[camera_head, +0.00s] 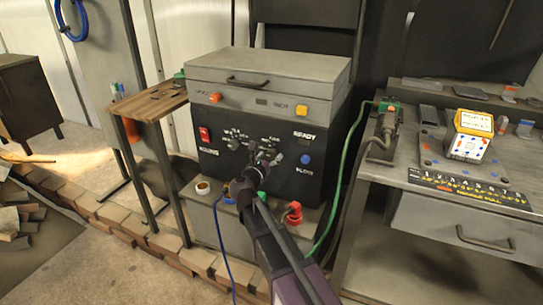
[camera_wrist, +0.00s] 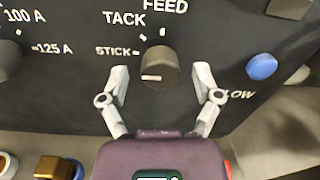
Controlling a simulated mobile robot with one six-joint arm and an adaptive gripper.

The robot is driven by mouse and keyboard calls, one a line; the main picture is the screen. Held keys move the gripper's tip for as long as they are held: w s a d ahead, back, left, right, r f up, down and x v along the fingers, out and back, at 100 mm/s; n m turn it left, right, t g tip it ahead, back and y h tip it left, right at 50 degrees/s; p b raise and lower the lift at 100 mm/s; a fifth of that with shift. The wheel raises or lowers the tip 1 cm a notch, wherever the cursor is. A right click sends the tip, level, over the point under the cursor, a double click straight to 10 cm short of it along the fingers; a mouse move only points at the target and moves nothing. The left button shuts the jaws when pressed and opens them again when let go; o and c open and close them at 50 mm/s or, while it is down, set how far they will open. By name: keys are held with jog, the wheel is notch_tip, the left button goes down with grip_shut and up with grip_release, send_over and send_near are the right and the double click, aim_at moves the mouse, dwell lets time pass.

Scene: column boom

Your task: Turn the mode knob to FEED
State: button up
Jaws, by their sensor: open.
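The mode knob (camera_wrist: 160,64) is a dark round knob on the black front panel of the welder. Its white mark shows on the lower left of its face, on the side of the STICK label (camera_wrist: 113,51). TACK stands above left and the FEED label (camera_wrist: 165,6) stands above the knob. My gripper (camera_wrist: 161,76) is open, with one finger to the left and one to the right of the knob, and gaps show on both sides. In the head view my gripper (camera_head: 262,158) is at the panel and largely covers the knob.
A blue button (camera_wrist: 262,67) marked FLOW sits right of the knob. A second knob (camera_head: 233,144) with amp marks is to the left, beside a red switch (camera_head: 204,134). A green cable (camera_head: 338,185) hangs right of the welder (camera_head: 318,120). A bench (camera_head: 400,174) stands further right.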

jog(key=shift+w+d, duration=0.2)
jog(key=shift+w, duration=0.25)
grip_shut()
